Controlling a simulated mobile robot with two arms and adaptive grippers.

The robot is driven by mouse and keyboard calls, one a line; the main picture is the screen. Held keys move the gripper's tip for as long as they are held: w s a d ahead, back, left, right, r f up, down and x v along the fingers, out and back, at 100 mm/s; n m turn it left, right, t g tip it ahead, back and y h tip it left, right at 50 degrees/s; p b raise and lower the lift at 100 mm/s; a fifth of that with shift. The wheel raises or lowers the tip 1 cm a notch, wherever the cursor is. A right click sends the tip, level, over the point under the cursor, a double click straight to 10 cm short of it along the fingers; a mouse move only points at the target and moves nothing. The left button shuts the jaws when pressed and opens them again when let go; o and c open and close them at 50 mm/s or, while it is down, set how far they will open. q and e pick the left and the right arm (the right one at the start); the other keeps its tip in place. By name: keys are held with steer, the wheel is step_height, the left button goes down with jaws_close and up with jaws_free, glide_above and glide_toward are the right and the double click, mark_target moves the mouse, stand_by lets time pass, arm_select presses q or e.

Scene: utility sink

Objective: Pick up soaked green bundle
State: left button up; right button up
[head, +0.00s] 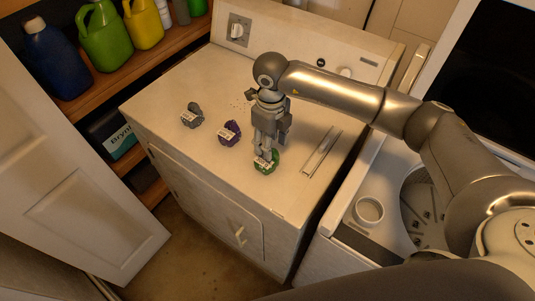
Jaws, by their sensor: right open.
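A small green bundle (268,167) with a white label lies on top of the white machine, near its front right part. My right gripper (265,153) points down right over the green bundle, its fingers open and at the bundle's upper side. The fingers hide part of the bundle. I cannot tell whether they touch it. A purple bundle (230,134) and a grey bundle (192,115), both labelled, lie to the left of it. My left gripper is not in view.
A metal rail-like piece (321,152) lies on the machine top, right of the gripper. An open washer tub (425,205) is at the right. Detergent bottles (104,37) stand on a shelf at upper left. The machine top's left part is mostly clear.

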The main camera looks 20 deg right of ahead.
steer(key=shift+f+p, duration=0.35)
steer(key=shift+f, duration=1.05)
steer(key=shift+c, duration=0.3)
jaws_close()
